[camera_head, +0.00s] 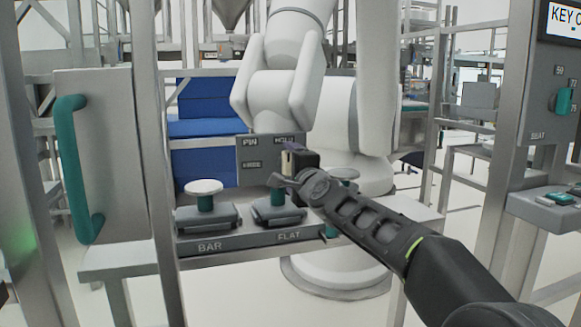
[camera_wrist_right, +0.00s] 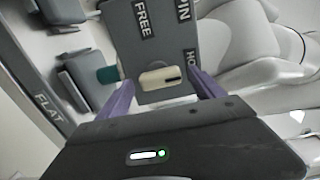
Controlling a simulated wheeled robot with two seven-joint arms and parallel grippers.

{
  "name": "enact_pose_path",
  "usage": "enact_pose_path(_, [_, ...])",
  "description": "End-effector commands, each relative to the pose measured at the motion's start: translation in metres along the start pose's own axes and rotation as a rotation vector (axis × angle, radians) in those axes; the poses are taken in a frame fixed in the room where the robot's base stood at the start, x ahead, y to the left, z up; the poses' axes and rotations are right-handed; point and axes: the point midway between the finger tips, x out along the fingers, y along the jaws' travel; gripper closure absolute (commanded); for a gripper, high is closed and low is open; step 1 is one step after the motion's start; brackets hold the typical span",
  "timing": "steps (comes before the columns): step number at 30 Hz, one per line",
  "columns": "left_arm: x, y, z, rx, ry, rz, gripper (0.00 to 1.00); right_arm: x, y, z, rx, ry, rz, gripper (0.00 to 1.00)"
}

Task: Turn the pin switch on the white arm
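The white arm (camera_head: 282,92) stands behind the bench, with a grey switch plate (camera_head: 252,153) in front of it. In the right wrist view the plate (camera_wrist_right: 150,50) carries the words FREE, PIN and HOLD, partly cut off, and a beige oblong pin switch (camera_wrist_right: 160,79) with a dark line at one end. My right gripper (camera_head: 286,168) is in front of the plate's right part. In the wrist view its two purple fingers (camera_wrist_right: 162,93) stand apart on either side of the switch, with gaps between them and it. My left gripper is not in view.
Below the plate is a bench with a BAR pedestal (camera_head: 206,216) and a FLAT pedestal (camera_head: 277,212). A panel with a teal handle (camera_head: 75,165) is at the left. A post with a SEAT dial (camera_head: 564,101) is at the right.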

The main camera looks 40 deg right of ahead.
Motion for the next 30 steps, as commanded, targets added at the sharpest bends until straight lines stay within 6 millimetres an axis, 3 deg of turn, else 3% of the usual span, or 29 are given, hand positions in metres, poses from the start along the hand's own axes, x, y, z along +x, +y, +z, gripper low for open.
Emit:
enact_pose_path(11, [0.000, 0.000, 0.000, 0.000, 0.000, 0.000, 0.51, -0.007, -0.002, -0.001, -0.001, 0.001, -0.003, 0.22])
enact_pose_path(24, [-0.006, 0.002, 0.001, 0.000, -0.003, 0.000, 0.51, -0.071, -0.002, -0.001, -0.001, 0.001, -0.001, 0.22])
enact_pose_path(30, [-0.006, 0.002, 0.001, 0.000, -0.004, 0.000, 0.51, -0.078, 0.000, 0.000, -0.001, 0.000, 0.000, 0.22])
